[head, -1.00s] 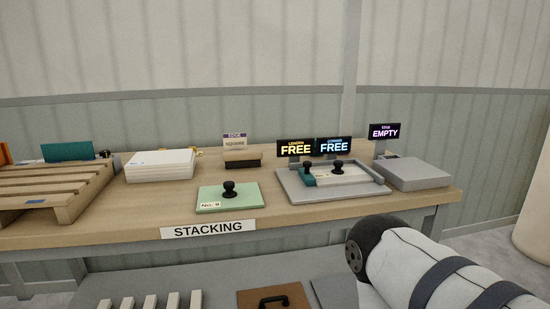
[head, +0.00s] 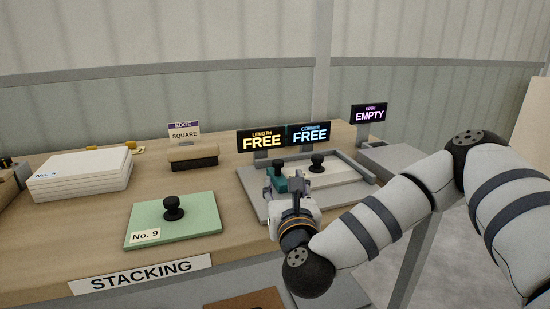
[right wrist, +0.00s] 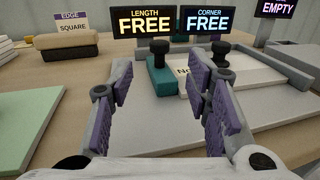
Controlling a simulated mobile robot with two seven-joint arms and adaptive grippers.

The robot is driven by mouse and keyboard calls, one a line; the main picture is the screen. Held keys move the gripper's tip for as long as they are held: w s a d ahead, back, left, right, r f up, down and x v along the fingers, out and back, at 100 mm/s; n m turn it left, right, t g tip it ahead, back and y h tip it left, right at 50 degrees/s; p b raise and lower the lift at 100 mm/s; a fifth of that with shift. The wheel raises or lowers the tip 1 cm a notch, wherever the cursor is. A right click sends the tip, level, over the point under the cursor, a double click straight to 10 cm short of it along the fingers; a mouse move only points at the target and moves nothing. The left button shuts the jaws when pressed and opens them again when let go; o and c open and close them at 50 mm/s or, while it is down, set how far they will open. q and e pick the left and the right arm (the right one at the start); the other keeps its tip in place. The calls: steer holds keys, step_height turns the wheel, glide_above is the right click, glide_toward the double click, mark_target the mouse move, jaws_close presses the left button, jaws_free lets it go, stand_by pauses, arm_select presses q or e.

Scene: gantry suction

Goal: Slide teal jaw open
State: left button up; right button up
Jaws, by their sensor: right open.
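The teal jaw (head: 295,184) with a black knob stands at the left of a grey fixture tray (head: 252,181). It also shows in the right wrist view (right wrist: 160,82), straight ahead between my fingers, with its knob upright on top. My right gripper (head: 283,187) is open and empty, in front of the jaw and partly hiding it in the head view. In the right wrist view its purple-padded fingers (right wrist: 158,88) are wide apart, with the jaw beyond them. A white plate (head: 345,173) with a second black knob lies right of the jaw. My left gripper is out of view.
Signs read LENGTH FREE (head: 262,141) and CORNER FREE (head: 308,136) behind the fixture. An EDGE EMPTY sign (head: 369,114) stands above a grey block to the right. A green No. 9 plate (head: 195,228) with a knob lies left. A brush-like block (head: 193,158) and white stack (head: 82,172) stand farther back.

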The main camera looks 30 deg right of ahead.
mark_target(278, 165)
steer(key=x, duration=1.1)
jaws_close()
